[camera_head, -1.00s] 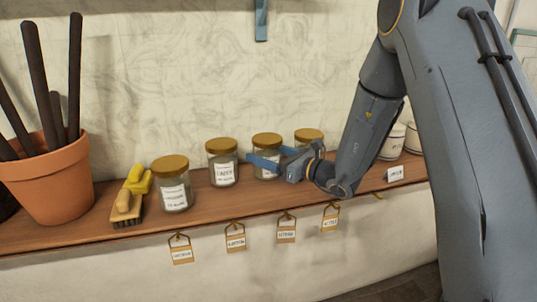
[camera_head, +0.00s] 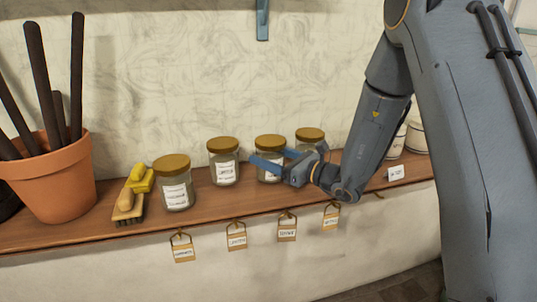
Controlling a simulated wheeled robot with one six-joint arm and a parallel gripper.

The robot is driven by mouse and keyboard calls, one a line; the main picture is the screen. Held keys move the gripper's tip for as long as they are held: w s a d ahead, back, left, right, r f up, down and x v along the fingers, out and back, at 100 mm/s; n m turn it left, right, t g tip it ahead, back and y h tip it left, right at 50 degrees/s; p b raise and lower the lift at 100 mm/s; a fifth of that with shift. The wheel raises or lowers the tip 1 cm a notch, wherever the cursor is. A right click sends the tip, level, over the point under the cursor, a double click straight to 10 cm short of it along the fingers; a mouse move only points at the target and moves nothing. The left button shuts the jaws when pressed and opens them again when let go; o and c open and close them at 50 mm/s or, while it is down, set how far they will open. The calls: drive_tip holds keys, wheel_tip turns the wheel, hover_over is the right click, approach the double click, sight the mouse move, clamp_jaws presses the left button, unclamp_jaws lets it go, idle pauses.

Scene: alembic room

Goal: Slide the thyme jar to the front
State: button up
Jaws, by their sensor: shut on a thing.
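Several glass jars with gold lids and white labels stand in a row on the wooden shelf (camera_head: 75,234). My gripper (camera_head: 281,158) comes from the right and is shut on the third jar from the left (camera_head: 270,143). One blue finger crosses its front and the other shows at its right side. The jar is upright on the shelf, and the finger hides part of its label. The label is too small to read surely, so I cannot confirm it is thyme. A tag (camera_head: 287,229) hangs from the shelf edge below it.
Left of the held jar stand a second jar (camera_head: 223,162) and a front-left jar (camera_head: 174,183). A fourth jar (camera_head: 310,136) is close on its right. Bare shelf lies before the held jar.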

sight(270, 159)
drive_tip(key=shift+s+d+p, duration=0.2)
drive_tip(key=shift+s+d, duration=0.1)
drive_tip(key=shift+s, duration=0.65)
drive_tip(key=shift+s+d+p, duration=0.15)
drive_tip(key=shift+s+d, duration=0.1)
drive_tip(key=shift+s, duration=0.75)
drive_tip(key=shift+s+d+p, duration=0.2)
drive_tip(key=shift+s+d, duration=0.1)
drive_tip(key=shift+s, duration=0.65)
drive_tip(key=o, duration=1.4)
